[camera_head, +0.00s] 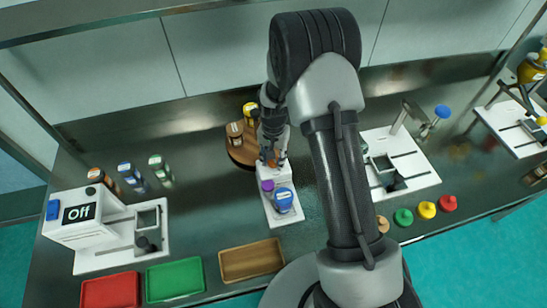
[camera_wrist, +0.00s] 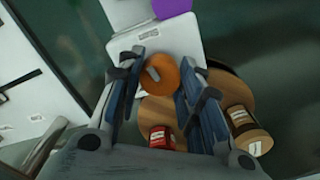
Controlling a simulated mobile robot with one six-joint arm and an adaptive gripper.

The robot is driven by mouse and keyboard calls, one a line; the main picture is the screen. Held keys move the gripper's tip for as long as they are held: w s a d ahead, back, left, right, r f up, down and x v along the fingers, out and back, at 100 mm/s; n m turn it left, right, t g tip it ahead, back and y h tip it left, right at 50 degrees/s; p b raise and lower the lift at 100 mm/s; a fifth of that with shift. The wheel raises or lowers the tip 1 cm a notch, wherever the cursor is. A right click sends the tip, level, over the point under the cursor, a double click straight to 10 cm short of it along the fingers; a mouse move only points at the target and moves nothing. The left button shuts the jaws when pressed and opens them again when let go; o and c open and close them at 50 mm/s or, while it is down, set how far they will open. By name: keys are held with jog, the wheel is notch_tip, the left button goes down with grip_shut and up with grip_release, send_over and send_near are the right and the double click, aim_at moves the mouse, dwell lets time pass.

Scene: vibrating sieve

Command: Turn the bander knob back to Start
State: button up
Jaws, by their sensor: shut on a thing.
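A round orange knob (camera_wrist: 160,74) with a pale pointer mark sits at the end of a white device (camera_wrist: 180,43) with a small dark label, too small to read. A bit of the orange knob (camera_head: 272,163) shows under my gripper in the head view. My gripper (camera_wrist: 162,78) is shut on the orange knob, one blue-grey finger on each side. In the head view my gripper (camera_head: 271,158) points down at the back part of the white device (camera_head: 289,218). A purple cap (camera_head: 267,186) and a blue-lidded jar (camera_head: 283,199) are on its front part.
A round wooden stand (camera_head: 239,155) with several small jars is close behind my gripper. A white machine reading Off (camera_head: 79,214) stands at left. Red (camera_head: 110,291), green (camera_head: 174,279) and wooden (camera_head: 251,262) trays line the front. Another white device (camera_head: 400,160) is at right.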

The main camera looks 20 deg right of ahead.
jog(key=shift+m, duration=1.1)
jog(key=o, duration=1.1)
jog(key=shift+c, duration=0.2)
notch_tip(320, 180, up, 12)
